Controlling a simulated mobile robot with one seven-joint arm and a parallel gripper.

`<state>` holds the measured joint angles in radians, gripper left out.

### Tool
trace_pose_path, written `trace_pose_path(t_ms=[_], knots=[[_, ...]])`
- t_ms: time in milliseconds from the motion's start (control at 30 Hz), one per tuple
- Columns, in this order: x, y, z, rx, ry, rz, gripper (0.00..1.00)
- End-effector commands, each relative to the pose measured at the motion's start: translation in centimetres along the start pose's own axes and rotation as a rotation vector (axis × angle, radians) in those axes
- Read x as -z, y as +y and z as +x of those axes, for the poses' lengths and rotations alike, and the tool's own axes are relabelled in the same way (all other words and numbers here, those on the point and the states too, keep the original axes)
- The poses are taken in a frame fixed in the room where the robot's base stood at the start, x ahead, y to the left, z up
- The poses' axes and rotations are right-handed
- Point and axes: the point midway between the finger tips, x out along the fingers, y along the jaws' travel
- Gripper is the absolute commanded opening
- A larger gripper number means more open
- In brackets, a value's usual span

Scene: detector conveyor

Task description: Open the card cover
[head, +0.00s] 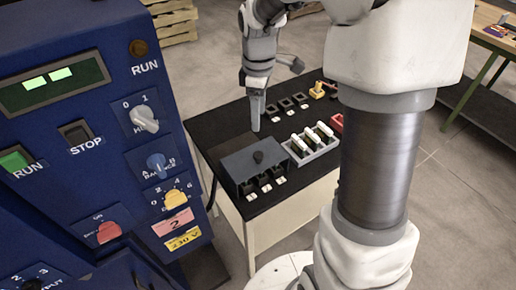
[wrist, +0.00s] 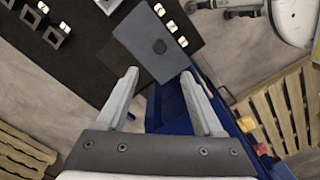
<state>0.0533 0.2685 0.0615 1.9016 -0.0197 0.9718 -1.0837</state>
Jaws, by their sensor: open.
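A rack with white upright pieces (head: 312,143) stands right of the cover. Black blocks (head: 285,104), a yellow piece (head: 317,90) and a red box (head: 337,122) sit farther back. A blue control cabinet (head: 105,130) rises at the left. Wooden pallets (wrist: 285,110) lie on the floor.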

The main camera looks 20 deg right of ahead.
Motion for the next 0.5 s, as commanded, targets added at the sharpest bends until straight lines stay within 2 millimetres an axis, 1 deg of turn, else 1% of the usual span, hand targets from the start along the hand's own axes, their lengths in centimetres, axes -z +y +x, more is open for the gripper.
trace_pose_path(t_ms=[33,100,400,500], knots=[[0.0,-0.1,1.4,0.006,-0.003,0.0,0.68],[-0.1,-0.1,2.9,0.005,-0.003,0.0,0.68],[-0.1,-0.1,9.5,0.005,-0.003,0.001,0.68],[0.0,-0.1,11.3,0.005,-0.003,0.001,0.68]])
